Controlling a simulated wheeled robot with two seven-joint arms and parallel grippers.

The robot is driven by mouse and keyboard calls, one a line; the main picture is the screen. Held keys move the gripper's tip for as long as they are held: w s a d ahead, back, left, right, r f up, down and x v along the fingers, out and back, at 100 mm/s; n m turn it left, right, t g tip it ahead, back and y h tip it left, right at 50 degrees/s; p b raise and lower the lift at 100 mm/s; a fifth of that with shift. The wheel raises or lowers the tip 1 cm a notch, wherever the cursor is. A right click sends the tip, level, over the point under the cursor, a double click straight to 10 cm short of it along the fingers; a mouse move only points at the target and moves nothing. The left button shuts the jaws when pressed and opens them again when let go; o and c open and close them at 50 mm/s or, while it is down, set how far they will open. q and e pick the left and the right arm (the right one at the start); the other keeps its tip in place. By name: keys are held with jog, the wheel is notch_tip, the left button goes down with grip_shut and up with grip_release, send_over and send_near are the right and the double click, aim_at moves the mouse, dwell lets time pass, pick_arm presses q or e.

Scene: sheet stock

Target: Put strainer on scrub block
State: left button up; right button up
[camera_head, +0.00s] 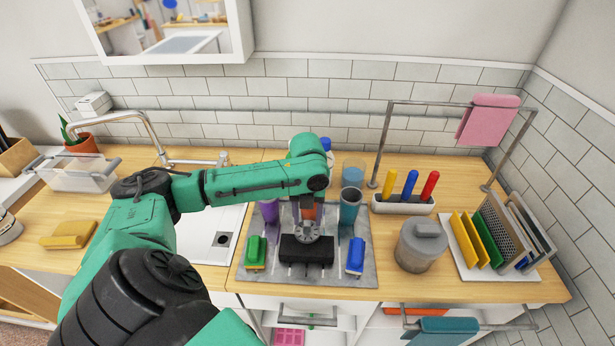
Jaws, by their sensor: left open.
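My left gripper (306,256) points down over the grey mat (318,277) at the counter's front; its jaws are open, but its fingertips are hidden beneath its dark body. A green block (255,253) lies on the mat to the left of the gripper, and a blue block (356,256) lies to the right, both apart from it. I cannot tell which one is the scrub block. I see nothing that is clearly a strainer; the gripper and arm hide the middle of the mat. My right gripper is not in view.
Purple (268,211) and teal (349,206) cups stand behind the blocks. A grey lidded canister (421,246) and a white rack tray (497,274) stand to the right. The sink (222,239) is to the left. A yellow sponge (70,234) lies on the left counter.

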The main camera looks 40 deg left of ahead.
aim_at(308, 223)
pick_arm(q)
notch_tip(308, 223, up, 9)
jog(key=b, duration=0.1)
jog(key=shift+b, duration=0.3)
